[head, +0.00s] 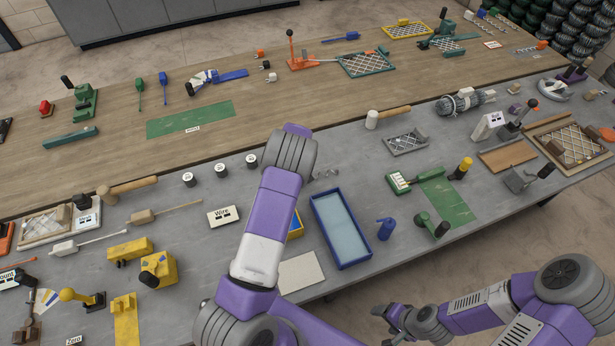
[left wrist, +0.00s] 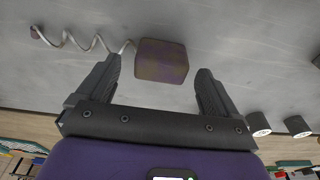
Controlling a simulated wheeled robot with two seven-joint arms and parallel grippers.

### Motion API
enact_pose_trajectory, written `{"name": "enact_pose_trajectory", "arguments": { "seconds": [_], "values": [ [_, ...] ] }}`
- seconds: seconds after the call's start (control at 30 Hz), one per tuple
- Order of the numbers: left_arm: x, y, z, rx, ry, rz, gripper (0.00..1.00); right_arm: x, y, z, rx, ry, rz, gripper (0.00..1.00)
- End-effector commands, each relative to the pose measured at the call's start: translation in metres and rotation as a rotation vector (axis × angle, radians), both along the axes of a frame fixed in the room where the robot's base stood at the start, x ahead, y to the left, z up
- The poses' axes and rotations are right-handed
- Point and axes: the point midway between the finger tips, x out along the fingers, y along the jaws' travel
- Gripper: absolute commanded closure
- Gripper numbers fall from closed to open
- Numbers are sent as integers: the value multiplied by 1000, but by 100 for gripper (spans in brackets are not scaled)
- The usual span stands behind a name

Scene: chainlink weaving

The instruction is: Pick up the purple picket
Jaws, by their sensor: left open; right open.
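The purple picket (left wrist: 162,60) shows in the left wrist view as a blocky purple-brown piece with a wavy metal wire running from it to the upper left. It lies on the grey table between and slightly beyond the fingertips of my left gripper (left wrist: 158,76), which is open. I see a gap on both sides, and cannot tell its height over the piece. In the head view only the wavy wire (head: 326,174) shows beside my left arm; the arm hides the block and the left gripper's fingers. My right gripper (head: 384,312) is open and empty, low in front of the table.
A Wire label (head: 222,216) lies nearer. A blue tray (head: 340,228), a blue bottle (head: 386,228) and a flat beige plate (head: 300,272) are close by. The grey table is bare around the wire's right side.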

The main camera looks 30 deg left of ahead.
Motion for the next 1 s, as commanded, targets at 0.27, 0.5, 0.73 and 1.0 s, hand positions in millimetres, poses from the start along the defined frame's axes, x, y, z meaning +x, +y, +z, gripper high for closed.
{"name": "enact_pose_trajectory", "arguments": {
  "seconds": [0.27,0.5,0.73,1.0],
  "values": [
    [1,0,-4,0,-1,-1,6,0,0,0,0,1,0,30],
    [1,0,-4,0,-1,-1,42,0,0,0,0,1,0,30],
    [1,1,-3,1,-2,-1,70,0,0,0,0,1,0,30],
    [1,1,0,0,-3,0,70,0,0,0,0,1,0,30]
  ]
}}
